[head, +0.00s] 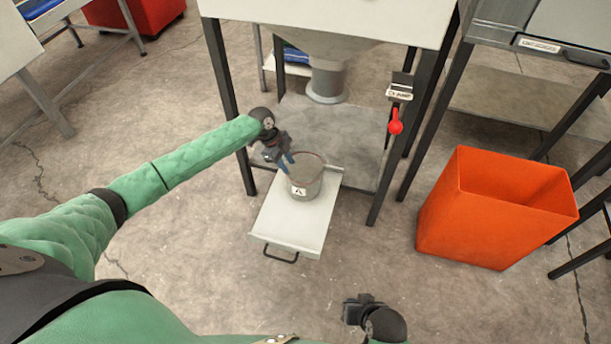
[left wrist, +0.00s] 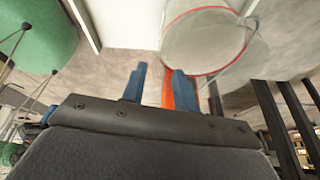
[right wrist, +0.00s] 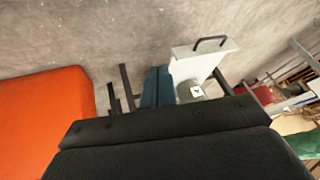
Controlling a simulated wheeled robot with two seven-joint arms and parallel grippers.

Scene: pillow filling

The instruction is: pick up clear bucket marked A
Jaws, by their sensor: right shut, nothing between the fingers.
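The clear bucket marked A (head: 306,183) stands upright on a pulled-out white tray (head: 290,228) in the head view, its label facing me. In the left wrist view the bucket (left wrist: 205,40) shows large at the top right, with a reddish rim. My left gripper (head: 284,160) is at the bucket's left side by the rim. Its two blue fingers (left wrist: 158,72) are apart; I cannot tell whether one touches the bucket. My right gripper (right wrist: 157,72) is shut and empty, away from the bucket. The small bucket (right wrist: 196,91) also shows in the right wrist view.
The machine's frame with dark legs (head: 228,100) stands around the tray. A red lever (head: 395,122) hangs on its right leg. An orange bin (head: 480,220) stands on the floor at the right. The floor in front of the tray is clear.

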